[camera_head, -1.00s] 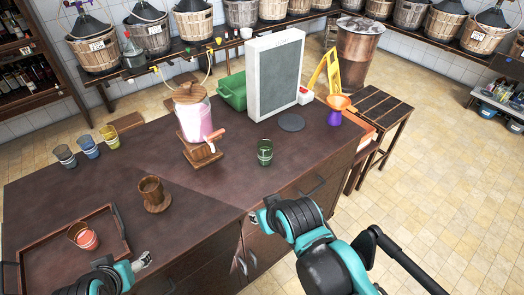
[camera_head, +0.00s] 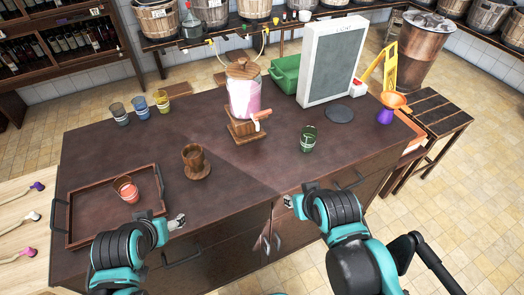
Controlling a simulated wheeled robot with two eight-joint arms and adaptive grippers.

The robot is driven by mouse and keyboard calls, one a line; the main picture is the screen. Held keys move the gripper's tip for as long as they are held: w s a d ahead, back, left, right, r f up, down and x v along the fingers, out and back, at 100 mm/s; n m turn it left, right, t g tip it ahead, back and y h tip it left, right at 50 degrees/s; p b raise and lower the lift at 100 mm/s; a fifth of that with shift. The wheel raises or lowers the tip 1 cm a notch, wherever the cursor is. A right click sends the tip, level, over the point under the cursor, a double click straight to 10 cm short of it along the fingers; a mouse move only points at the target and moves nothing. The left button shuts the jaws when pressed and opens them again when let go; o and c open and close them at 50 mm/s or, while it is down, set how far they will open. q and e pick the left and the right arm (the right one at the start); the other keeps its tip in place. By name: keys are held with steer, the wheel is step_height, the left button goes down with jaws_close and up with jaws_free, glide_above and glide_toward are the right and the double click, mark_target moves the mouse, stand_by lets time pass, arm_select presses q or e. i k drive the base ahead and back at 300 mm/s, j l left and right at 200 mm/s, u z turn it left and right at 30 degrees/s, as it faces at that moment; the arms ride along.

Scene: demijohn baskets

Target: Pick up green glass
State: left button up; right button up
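The green glass (camera_head: 308,139) stands upright on the dark counter (camera_head: 250,172), right of the drink dispenser. My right gripper (camera_head: 289,201) is at the counter's front edge, below and left of the green glass and apart from it. My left gripper (camera_head: 178,221) is at the front edge near the tray, with nothing seen in it. Both grippers are small in view, and I cannot tell how far their fingers are apart.
A dispenser with pink liquid (camera_head: 243,95) stands left of the green glass. A dark round disc (camera_head: 338,114) and a framed board (camera_head: 331,62) are behind it. A wooden mug (camera_head: 194,158), a tray (camera_head: 76,216) with a red glass (camera_head: 126,190), and several coloured glasses stand left.

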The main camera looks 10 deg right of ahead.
mark_target(309, 133)
steer(key=l+z, duration=0.25)
steer(key=l, duration=0.2)
steer(key=i+l+z, duration=0.2)
steer(key=l, duration=0.25)
steer(key=l+z, duration=0.25)
steer(key=l, duration=0.2)
steer(key=i, duration=0.05)
